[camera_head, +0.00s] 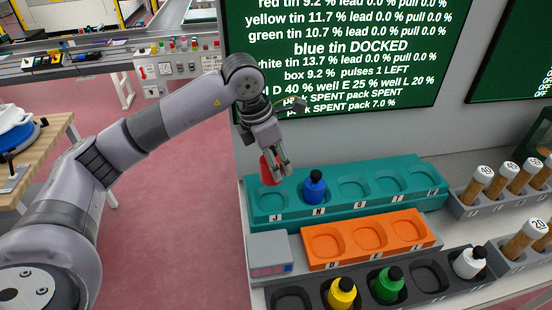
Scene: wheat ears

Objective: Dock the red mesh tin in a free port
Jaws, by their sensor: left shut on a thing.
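My left gripper (280,165) points down at the left end of the teal dock (388,206) and is shut on the red tin (267,171). The fingers hide part of the tin. The tin is over the leftmost port, labelled J; I cannot tell whether its bottom touches the dock. The blue tin (315,187), with a black cap, stands in the port just right of it. The other ports of the teal dock look empty. My right gripper is not in view.
An orange tray (368,258) with empty wells stands in front of the dock. A dark tray (362,296) holds yellow (341,294), green (388,285) and white (468,264) bottles. A status screen (345,60) is behind.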

